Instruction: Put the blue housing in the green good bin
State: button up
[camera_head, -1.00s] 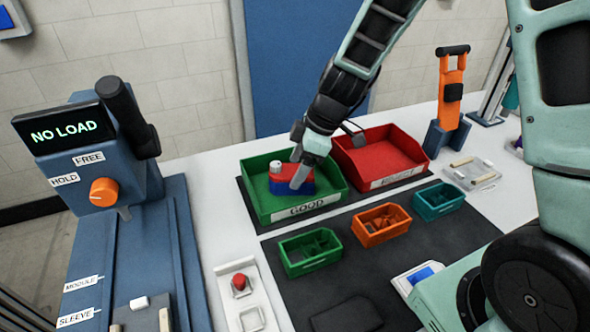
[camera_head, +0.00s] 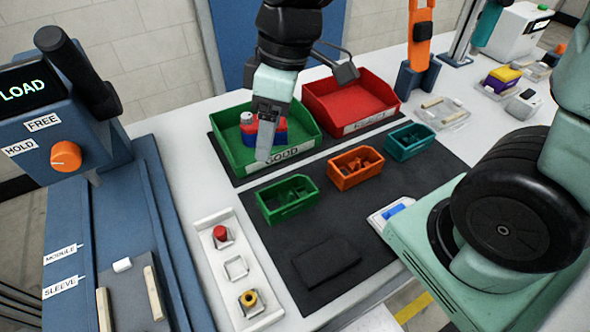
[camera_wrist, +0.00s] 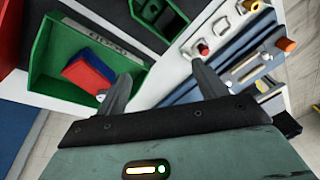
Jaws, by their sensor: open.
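The blue housing (camera_head: 279,138), with a red upper part and a light round piece on top, sits inside the green good bin (camera_head: 303,148) at the back of the table. In the wrist view the red and blue block (camera_wrist: 91,74) lies on the floor of the green bin (camera_wrist: 48,60), clear of the fingers. My gripper (camera_head: 266,150) is open and empty; it is in front of the housing in the head view and partly hides it. In the wrist view the two fingers of my gripper (camera_wrist: 160,80) are spread apart with nothing between them.
A red bin (camera_head: 350,110) stands right of the green one. Small green (camera_head: 287,198), orange (camera_head: 355,167) and teal (camera_head: 409,140) trays stand in front on a dark mat. A white tray (camera_head: 237,268) and a blue machine (camera_head: 120,215) are at left.

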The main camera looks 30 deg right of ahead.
jog(key=s+a+f+m+h, duration=0.1)
jog(key=s+m+h, duration=0.1)
jog(key=s, duration=0.9)
jog(key=shift+a+m, duration=0.35)
jog(key=shift+m, duration=0.15)
